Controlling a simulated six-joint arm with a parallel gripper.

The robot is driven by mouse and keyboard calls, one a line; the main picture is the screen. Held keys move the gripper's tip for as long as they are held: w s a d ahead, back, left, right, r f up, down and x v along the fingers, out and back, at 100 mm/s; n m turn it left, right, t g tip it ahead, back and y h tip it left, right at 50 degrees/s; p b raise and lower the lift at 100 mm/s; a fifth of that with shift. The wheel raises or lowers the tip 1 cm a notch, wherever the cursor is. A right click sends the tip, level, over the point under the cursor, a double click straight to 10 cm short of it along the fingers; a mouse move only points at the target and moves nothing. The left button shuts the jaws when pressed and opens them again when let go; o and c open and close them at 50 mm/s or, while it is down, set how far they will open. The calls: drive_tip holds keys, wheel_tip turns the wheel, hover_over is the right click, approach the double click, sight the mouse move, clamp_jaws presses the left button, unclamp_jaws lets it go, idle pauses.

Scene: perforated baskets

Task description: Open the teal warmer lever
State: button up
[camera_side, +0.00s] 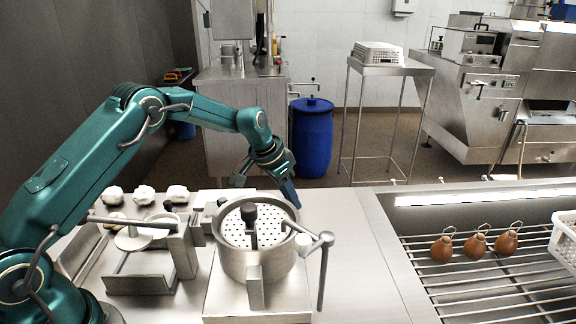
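A round metal pot-like warmer (258,262) stands on a flat steel base at the middle front. A perforated plate (237,232) with a dark upright knob lies inside its rim. A grey lever (322,272) is joined at the pot's right side; its arm reaches out from the rim and its long handle hangs down. No teal lever shows; the only teal is on my arm. My gripper (285,190) is behind the pot, above the counter, apart from the lever. Its fingertips are small and dark, and nothing is clearly held. Whether they are open is unclear.
Left of the pot stands a metal press-like device (150,250), with several white lumps (144,195) behind it. At right, brown bulb-shaped items (476,246) and a white basket (565,240) sit on a wire rack (490,285). The counter right of the lever (365,270) is clear.

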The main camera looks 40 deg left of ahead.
drive_tip(key=shift+a, duration=0.2)
drive_tip(key=shift+s+a, duration=0.2)
drive_tip(key=shift+a, duration=0.3)
drive_tip(key=shift+s+a, duration=0.35)
drive_tip(key=shift+a, duration=0.1)
drive_tip(key=o, duration=0.5)
drive_tip(key=shift+c, duration=0.2)
